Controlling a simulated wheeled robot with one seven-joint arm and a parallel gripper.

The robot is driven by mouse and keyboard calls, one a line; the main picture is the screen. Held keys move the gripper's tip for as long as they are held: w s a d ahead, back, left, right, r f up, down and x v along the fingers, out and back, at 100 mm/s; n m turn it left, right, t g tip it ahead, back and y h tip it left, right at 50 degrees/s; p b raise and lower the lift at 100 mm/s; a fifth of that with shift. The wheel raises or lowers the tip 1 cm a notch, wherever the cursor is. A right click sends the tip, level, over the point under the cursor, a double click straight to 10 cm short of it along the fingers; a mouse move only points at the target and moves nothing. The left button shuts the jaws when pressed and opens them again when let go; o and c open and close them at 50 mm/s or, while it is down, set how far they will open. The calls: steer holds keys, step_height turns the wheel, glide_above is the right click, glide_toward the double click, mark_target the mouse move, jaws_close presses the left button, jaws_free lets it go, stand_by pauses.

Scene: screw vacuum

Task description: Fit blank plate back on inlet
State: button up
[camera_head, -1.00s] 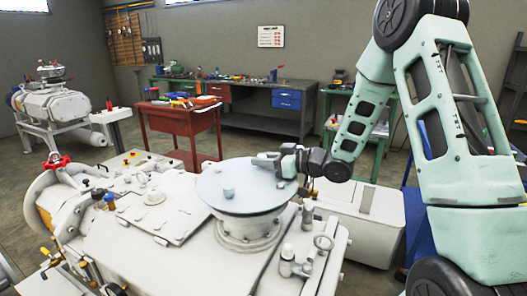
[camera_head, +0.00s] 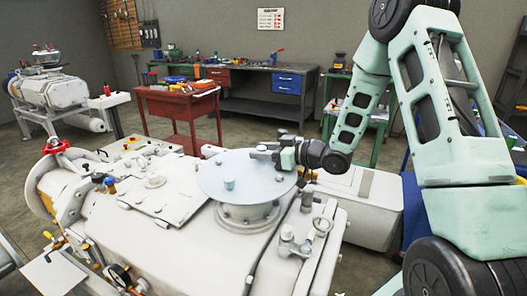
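The blank plate (camera_head: 245,175) is a wide, round, pale blue-grey disc with a small knob on its top. It lies roughly level over the inlet flange (camera_head: 247,220), a bolted round neck on top of the white pump body. The plate hides the top of the inlet and overhangs it all round, so I cannot tell whether the two touch. My gripper (camera_head: 264,151) reaches in from the right at the plate's far right part and appears shut on it. The fingertips are small and partly hidden there.
A red cart (camera_head: 180,105) and a workbench (camera_head: 265,108) stand behind. A white bin (camera_head: 362,200) is at right.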

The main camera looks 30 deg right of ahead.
steer(key=shift+r, duration=0.25)
steer(key=b+v, duration=0.1)
steer(key=v, duration=1.1)
steer(key=shift+s, duration=0.1)
